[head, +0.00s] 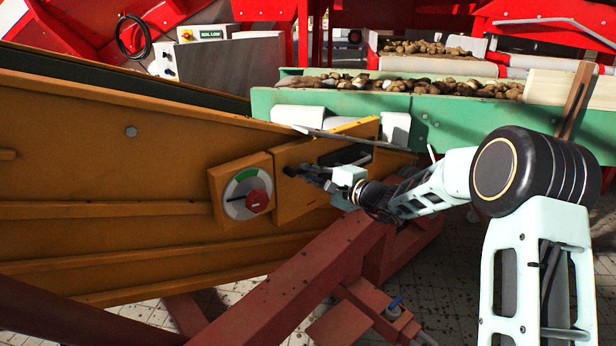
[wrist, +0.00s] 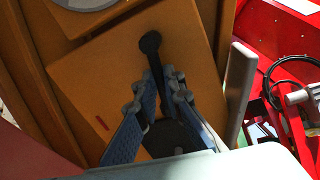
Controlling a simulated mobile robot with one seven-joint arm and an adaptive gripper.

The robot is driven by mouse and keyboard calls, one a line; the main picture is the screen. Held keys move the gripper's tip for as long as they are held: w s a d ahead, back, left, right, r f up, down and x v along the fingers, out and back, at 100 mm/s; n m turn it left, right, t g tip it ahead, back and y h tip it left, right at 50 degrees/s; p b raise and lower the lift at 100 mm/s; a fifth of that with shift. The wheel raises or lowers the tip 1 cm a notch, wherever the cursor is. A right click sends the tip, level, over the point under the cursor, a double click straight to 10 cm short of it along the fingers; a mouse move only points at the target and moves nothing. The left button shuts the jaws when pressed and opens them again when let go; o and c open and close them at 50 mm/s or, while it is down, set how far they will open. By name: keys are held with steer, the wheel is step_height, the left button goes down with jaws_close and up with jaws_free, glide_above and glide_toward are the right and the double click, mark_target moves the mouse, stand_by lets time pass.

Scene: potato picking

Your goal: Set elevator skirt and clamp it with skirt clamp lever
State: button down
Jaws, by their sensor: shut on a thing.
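The skirt clamp lever (wrist: 151,48) is a black rod with a round knob, standing out over an orange panel (wrist: 90,80) in the wrist view. My gripper (wrist: 156,82) has its two blue-padded fingers on either side of the rod, below the knob, and is shut on it. In the head view my gripper (head: 322,176) is at the same orange panel (head: 300,204), and the lever is hard to make out there. The lever's lower end is hidden.
A green conveyor (head: 430,112) carrying potatoes runs behind. A dark red beam (head: 290,285) crosses below my arm. A grey control box (head: 220,60) stands at the back left.

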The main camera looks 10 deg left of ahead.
steer(key=c, duration=2)
jaws_free()
steer(key=shift+c, duration=0.2)
steer(key=v, duration=1.2)
